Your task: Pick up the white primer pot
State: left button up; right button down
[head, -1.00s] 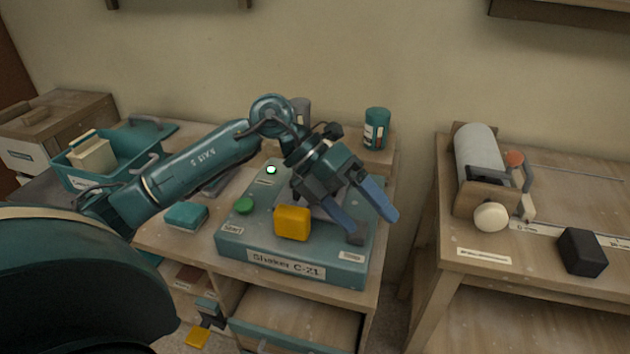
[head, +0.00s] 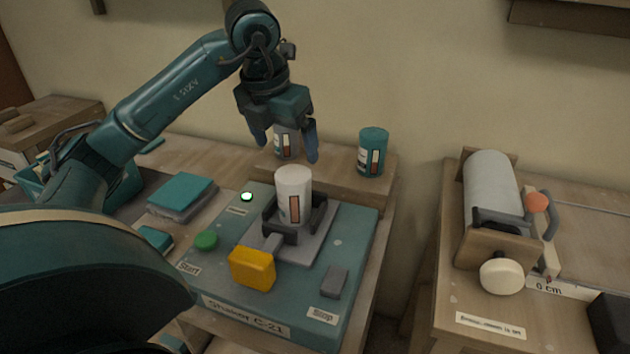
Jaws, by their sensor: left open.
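A white pot (head: 294,194) with a label bearing a dark red bar stands upright in the dark clamp (head: 283,233) of the teal shaker (head: 350,258). My left gripper (head: 286,148) is open, pointing down, above and behind the white pot in the picture. A grey pot (head: 288,143) shows between its fingers, on the wooden ledge behind the shaker; I cannot tell whether the fingers are around it or in front of it. A teal pot (head: 373,152) stands on the same ledge to the right. My right gripper is not in view.
The shaker has a yellow handle (head: 252,268), a green Start button (head: 206,240), a lit lamp (head: 246,196) and a grey Stop button (head: 334,281). Teal flat boxes (head: 181,196) lie at left. A second bench (head: 448,269) with a paper roll (head: 492,189) stands at right, across a gap.

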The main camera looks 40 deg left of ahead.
aim_at(295, 174)
pick_arm(q)
jog(key=b+x, duration=0.1)
jog(key=x, duration=0.6)
jog(key=shift+w+f, duration=0.3)
jog(key=x, duration=0.3)
jog(key=s+x, duration=0.1)
jog(key=shift+w+a+f, duration=0.1)
jog(key=shift+w+f, duration=0.05)
jog(key=shift+f, duration=0.35)
jog(key=shift+w+f, duration=0.15)
jog(key=shift+f, duration=0.2)
jog(key=shift+r, duration=0.1)
jog(key=c, duration=1.4)
